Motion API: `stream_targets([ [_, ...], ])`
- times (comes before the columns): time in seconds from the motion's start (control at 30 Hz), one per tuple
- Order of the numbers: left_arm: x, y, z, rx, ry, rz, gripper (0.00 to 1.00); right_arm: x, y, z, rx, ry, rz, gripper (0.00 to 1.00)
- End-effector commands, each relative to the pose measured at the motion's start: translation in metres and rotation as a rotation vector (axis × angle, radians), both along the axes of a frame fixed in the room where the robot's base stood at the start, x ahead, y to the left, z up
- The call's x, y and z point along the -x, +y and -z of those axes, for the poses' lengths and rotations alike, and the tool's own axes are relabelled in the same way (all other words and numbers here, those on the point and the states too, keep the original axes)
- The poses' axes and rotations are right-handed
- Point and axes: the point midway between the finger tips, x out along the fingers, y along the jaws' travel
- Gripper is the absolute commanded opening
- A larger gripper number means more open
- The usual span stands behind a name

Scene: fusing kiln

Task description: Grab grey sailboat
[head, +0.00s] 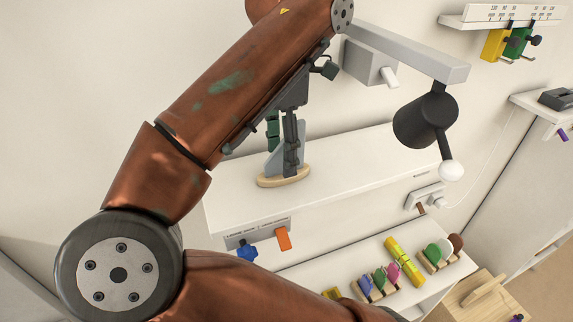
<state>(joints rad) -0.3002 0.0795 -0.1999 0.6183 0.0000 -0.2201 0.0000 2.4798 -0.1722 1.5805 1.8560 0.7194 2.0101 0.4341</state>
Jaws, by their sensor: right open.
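The grey sailboat (274,163), with a grey sail on an oval pale wooden base, stands upright on the white shelf (350,160). My right gripper (286,150) is open and points down at the sail from above. Its dark fingers overlap the sail in the head view and hide part of it. I cannot tell whether they touch it. My left gripper is not in view.
A black lamp head (422,122) hangs from a grey wall arm to the right of the sailboat. A lower shelf holds a yellow roll (405,262) and racks of coloured pieces. The white shelf right of the sailboat is clear.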

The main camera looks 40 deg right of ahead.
Motion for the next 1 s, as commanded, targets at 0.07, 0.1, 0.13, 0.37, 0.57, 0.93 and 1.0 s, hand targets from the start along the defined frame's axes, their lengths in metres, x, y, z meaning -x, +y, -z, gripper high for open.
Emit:
stream_targets([
  [0.07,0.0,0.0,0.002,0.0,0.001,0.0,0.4,0.0,0.0,0.015,0.001,0.003,0.004,0.52],
  [0.1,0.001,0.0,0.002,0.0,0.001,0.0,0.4,0.001,-0.001,0.021,0.001,0.002,0.002,0.52],
  [0.13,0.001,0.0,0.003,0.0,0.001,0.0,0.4,0.0,0.0,0.024,0.001,0.002,0.002,0.52],
  [0.37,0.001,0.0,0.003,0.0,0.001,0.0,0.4,0.0,0.0,0.037,0.002,-0.001,-0.001,0.52],
  [0.57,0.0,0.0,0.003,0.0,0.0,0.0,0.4,0.0,0.0,0.036,0.002,-0.001,-0.002,0.49],
  [0.93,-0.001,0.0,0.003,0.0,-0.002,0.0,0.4,0.0,0.0,0.036,0.002,-0.001,-0.001,0.24],
  [1.0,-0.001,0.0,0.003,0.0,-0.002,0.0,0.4,0.0,0.0,0.036,0.002,-0.001,-0.001,0.19],
])
